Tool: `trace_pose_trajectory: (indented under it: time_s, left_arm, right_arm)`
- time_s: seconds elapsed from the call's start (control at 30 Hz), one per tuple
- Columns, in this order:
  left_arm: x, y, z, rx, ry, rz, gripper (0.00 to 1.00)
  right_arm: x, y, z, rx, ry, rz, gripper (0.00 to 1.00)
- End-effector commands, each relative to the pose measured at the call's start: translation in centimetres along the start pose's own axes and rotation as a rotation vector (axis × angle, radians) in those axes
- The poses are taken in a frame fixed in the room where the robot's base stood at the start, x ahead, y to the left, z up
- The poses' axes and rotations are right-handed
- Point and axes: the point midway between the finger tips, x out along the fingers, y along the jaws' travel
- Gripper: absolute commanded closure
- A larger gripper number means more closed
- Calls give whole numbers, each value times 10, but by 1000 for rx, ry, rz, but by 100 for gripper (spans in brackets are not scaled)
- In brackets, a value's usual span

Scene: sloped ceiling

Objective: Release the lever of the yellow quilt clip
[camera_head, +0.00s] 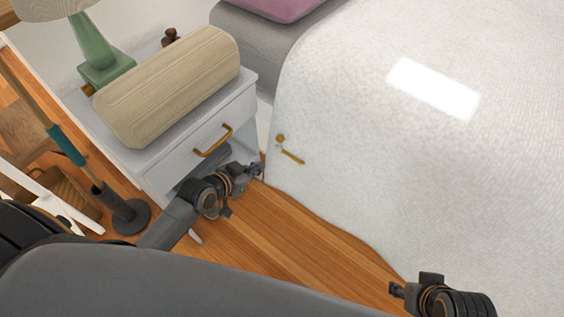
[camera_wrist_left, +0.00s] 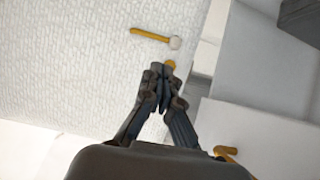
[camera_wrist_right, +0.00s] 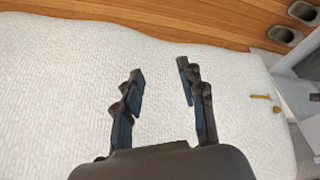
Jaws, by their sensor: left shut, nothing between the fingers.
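The yellow quilt clip (camera_head: 292,156) is on the side of the white quilt (camera_head: 350,160), near its corner by the nightstand. Its yellow lever (camera_wrist_left: 150,35) sticks out from a round whitish end, with another yellow piece just below, partly behind my fingertips. The clip also shows at the right of the right wrist view (camera_wrist_right: 261,97). My left gripper (camera_head: 259,168) is shut and empty, its tips (camera_wrist_left: 162,68) close to the clip; I cannot tell whether they touch it. My right gripper (camera_head: 397,290) is open and empty, away from the clip over the quilt's lower side (camera_wrist_right: 160,70).
A white nightstand (camera_head: 168,167) with a yellow drawer handle (camera_head: 214,141) stands beside my left arm, bearing a beige bolster (camera_head: 170,85) and a green lamp (camera_head: 98,50). A dark round-based stand (camera_head: 130,215) is on the wooden floor (camera_head: 290,240), which is clear between my arms.

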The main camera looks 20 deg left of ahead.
Motion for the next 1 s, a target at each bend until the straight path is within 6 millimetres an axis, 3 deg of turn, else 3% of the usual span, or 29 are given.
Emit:
trace_pose_trajectory:
  time_s: [0.33, 0.47, 0.73, 1.0]
  left_arm:
    - [1, 0, -1, 0, 1, 0, 100]
    - [8, 0, 0, -1, 1, -1, 100]
    - [39, -1, 0, -1, 1, -1, 100]
    - [70, 0, 1, -1, 1, -1, 100]
  right_arm:
    - [-1, 0, -2, 0, 6, 0, 60]
    - [2, -1, -11, -2, 51, -2, 60]
    - [6, -8, -63, -9, 288, -14, 60]
    - [-7, -15, -120, -15, 569, -30, 60]
